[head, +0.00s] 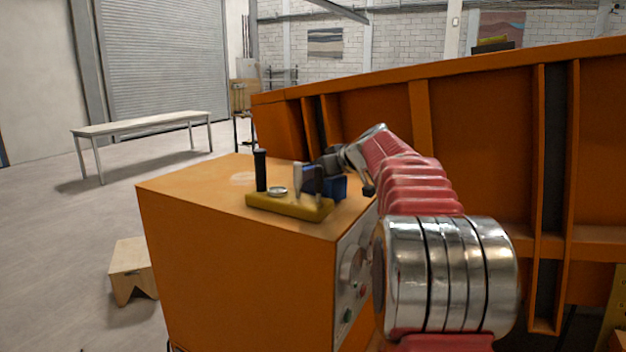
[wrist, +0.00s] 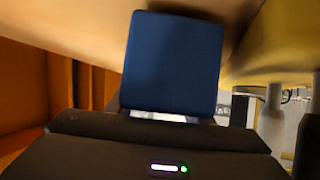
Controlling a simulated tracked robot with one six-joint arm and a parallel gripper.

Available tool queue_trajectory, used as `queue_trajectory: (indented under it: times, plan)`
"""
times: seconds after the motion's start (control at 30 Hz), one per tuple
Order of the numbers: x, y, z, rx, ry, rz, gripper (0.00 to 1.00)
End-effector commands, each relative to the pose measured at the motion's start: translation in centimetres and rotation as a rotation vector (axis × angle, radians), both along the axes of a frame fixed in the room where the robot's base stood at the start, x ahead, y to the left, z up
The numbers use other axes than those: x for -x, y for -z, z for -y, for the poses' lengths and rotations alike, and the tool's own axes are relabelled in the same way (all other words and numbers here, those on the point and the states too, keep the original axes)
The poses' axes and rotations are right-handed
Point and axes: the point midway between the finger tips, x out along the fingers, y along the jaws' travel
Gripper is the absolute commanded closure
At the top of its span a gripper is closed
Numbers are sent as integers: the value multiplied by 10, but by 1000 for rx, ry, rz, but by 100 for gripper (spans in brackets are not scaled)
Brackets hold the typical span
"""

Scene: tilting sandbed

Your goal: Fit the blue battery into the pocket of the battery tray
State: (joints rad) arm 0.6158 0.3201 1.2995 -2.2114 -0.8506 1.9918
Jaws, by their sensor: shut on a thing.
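My gripper (head: 326,170) is shut on the blue battery (head: 335,188), at the right end of the yellow battery tray (head: 285,204). The tray lies on top of an orange cabinet. In the wrist view the blue battery (wrist: 172,65) sticks out from the dark gripper body, and the yellow tray (wrist: 275,45) is beside it at the right, with a gap between them. The head view does not show whether the battery is over the tray or behind it. The tray's pocket cannot be made out.
A black upright cylinder (head: 260,170), a silver ring (head: 277,191) and a pale post (head: 297,183) stand at the tray. The left part of the orange cabinet's top (head: 195,185) is clear. A large orange steel frame (head: 480,130) rises behind and right of my arm.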

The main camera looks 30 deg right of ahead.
Motion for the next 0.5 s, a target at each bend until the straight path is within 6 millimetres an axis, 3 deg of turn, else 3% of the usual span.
queue_trajectory:
  times: [0.47,0.5]
  plan:
    - [0,5,0,2,2,5,100]
    - [0,9,0,1,0,1,53]
